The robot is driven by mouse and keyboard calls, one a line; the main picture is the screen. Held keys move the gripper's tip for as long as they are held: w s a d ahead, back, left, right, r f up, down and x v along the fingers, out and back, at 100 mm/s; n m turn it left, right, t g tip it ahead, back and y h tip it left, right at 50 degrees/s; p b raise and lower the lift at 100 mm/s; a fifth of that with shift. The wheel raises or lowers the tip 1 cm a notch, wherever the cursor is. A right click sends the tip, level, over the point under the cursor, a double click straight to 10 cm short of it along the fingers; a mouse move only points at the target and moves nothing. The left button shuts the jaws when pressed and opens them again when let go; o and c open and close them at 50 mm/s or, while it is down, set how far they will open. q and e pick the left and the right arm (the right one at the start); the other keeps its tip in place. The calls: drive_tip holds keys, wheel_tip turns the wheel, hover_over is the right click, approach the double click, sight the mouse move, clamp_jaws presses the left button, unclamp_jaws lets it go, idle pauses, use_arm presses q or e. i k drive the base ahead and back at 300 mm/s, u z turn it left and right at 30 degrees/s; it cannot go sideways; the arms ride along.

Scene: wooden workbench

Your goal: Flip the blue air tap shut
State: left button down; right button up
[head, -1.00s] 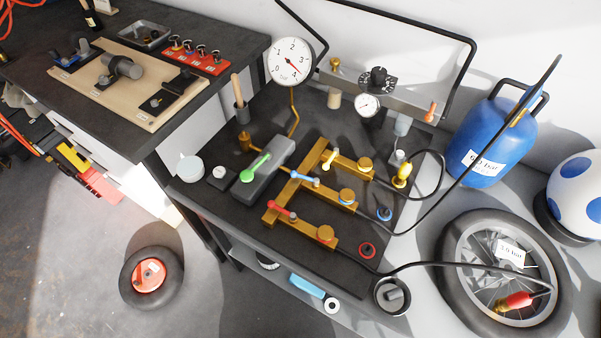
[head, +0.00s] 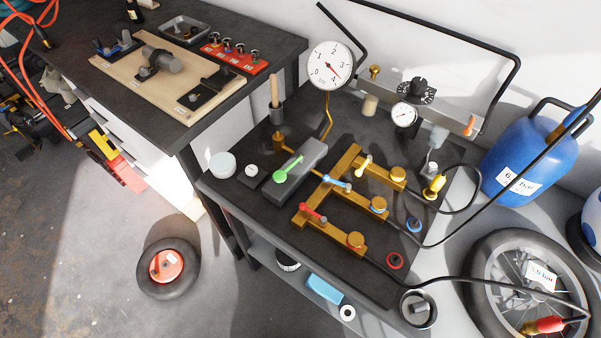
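The blue air tap (head: 337,182) is a small blue lever on the middle branch of a brass manifold (head: 316,203) on the dark bench top. A red tap (head: 313,213) sits on the near branch and a yellow tap (head: 364,165) on the far branch. Neither of my grippers shows in the head view.
A large pressure gauge (head: 331,65) and a smaller gauge (head: 404,114) stand behind the manifold. Black hoses run right to a blue tank (head: 530,152) and a wheel (head: 530,285). A second bench (head: 60,75) with a wooden board is at the left.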

sight(326, 178)
drive_tip(key=u, duration=0.05)
drive_tip(key=k, duration=0.8)
drive_tip(key=z, duration=0.75)
